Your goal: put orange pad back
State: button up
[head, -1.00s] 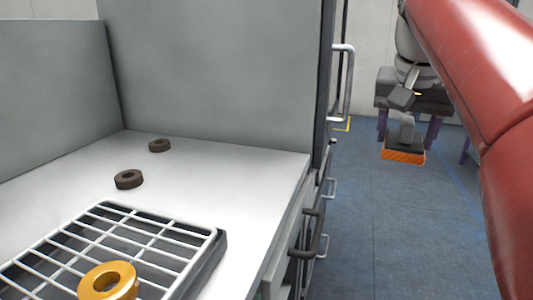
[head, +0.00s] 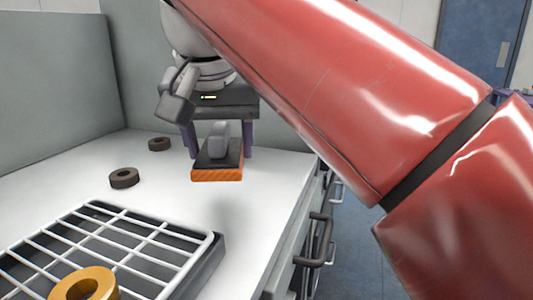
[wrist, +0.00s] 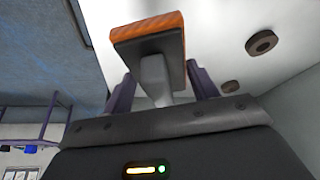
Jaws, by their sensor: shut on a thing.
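The orange pad (head: 217,175) is an orange block with a dark top plate and a grey handle. My gripper (head: 220,140) is shut on the handle, with a purple finger on each side. The pad hangs orange face down above the white counter, with a soft shadow on the counter below and in front of it. In the wrist view the orange pad (wrist: 150,29) shows beyond the purple fingers of my gripper (wrist: 160,92), with the grey handle between them.
Two dark rings (head: 124,178) lie on the white counter (head: 265,215) left of the pad. A white wire rack on a dark tray (head: 205,262) stands in front, with a gold ring (head: 85,284) on it. Grey panels stand behind. The counter's right part is clear.

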jog(key=p, duration=0.3)
send_over(266, 157)
jog(key=s, duration=0.2)
jog(key=shift+w+f, duration=0.15)
jog(key=shift+f, duration=0.8)
notch_tip(266, 157, down, 5)
jog(key=shift+r+b, duration=0.2)
jog(key=shift+b, duration=0.65)
jog(key=shift+w+f, duration=0.2)
jog(key=shift+f, duration=0.05)
jog(key=shift+f, duration=0.1)
jog(key=o, duration=0.9)
